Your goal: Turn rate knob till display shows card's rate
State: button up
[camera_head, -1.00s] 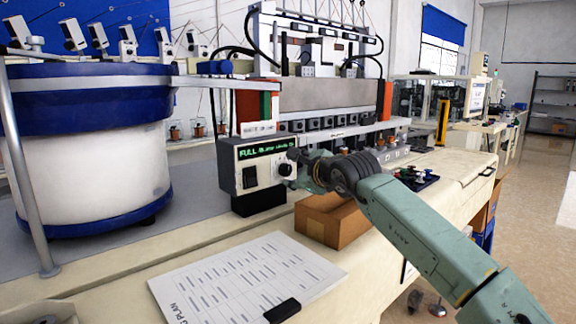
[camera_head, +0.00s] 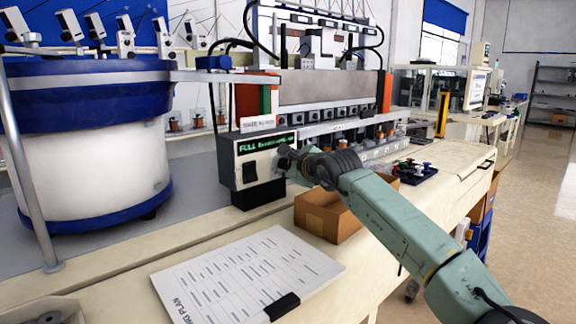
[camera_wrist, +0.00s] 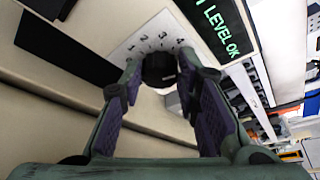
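The control box (camera_head: 229,170) stands on the bench beside the big bowl feeder. Its display (camera_head: 266,144) is lit green; it begins "FULL", and the rest is too small to read. In the wrist view the display (camera_wrist: 218,24) shows "LEVEL OK". The black rate knob (camera_wrist: 159,70) sits on a white dial with printed numbers, including 1 to 4. My gripper (camera_head: 286,160) is at the box front and hides the knob in the head view. In the wrist view its fingers are apart on both sides of the knob; contact is unclear. A small white card (camera_head: 258,122) stands atop the box, its text unreadable.
A printed plan sheet (camera_head: 235,270) with a black clip (camera_head: 282,306) lies on the bench in front. An open cardboard box (camera_head: 325,218) sits below my arm. The blue and white bowl feeder (camera_head: 90,160) is at left. A black switch (camera_head: 250,172) is on the box front.

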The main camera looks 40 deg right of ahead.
jog(key=c, duration=0.6)
jog(key=shift+d+r+m+g+y, duration=0.15)
jog(key=shift+m+g+y, duration=0.25)
jog(key=shift+m+y, duration=0.55)
jog(key=shift+h, duration=0.25)
jog(key=shift+m, duration=0.25)
jog(key=o, duration=1.2)
jog(key=shift+c, duration=0.2)
jog(key=v, duration=1.2)
